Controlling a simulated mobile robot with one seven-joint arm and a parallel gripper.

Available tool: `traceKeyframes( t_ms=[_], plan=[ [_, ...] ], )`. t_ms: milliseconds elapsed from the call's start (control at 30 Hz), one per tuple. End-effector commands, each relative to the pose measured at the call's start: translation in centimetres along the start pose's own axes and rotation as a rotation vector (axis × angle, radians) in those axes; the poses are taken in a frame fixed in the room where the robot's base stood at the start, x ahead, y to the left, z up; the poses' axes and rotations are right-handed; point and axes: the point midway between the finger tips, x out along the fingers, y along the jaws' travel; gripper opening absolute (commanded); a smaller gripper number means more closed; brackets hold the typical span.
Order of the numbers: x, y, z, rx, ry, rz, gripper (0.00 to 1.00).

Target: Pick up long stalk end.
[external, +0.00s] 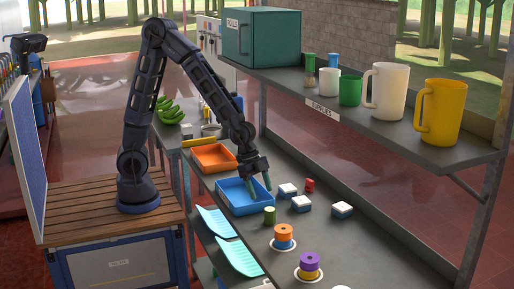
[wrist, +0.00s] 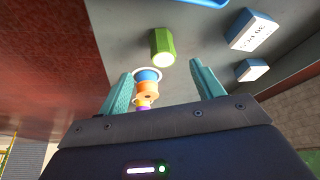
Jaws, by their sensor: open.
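My gripper (external: 259,186) is open, with its teal fingers pointing down over the right part of the blue tray (external: 226,207). In the wrist view the two fingers of my gripper (wrist: 163,88) stand wide apart with nothing held between them. A short green piece with a pale end (external: 269,215) stands on the counter just in front of the tray. The green piece (wrist: 162,46) also shows beyond the fingers in the wrist view, apart from them. I cannot make out a clearly long stalk in either view.
White-and-blue boxes (external: 301,203) and a small red item (external: 310,185) lie right of the tray. Orange (external: 283,236) and purple (external: 309,265) topped spools stand nearer. A shelf (external: 400,130) with mugs overhangs the counter. An orange tray (external: 213,157) is behind.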

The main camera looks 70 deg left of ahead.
Motion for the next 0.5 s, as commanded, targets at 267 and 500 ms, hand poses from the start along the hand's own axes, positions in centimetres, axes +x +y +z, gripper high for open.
traceKeyframes(
  t_ms=[267,500],
  plan=[
    [2.2,0.4,-0.3,0.007,0.003,0.010,0.66],
    [4.8,0.3,-0.3,0.007,0.004,0.008,0.66]
  ],
)
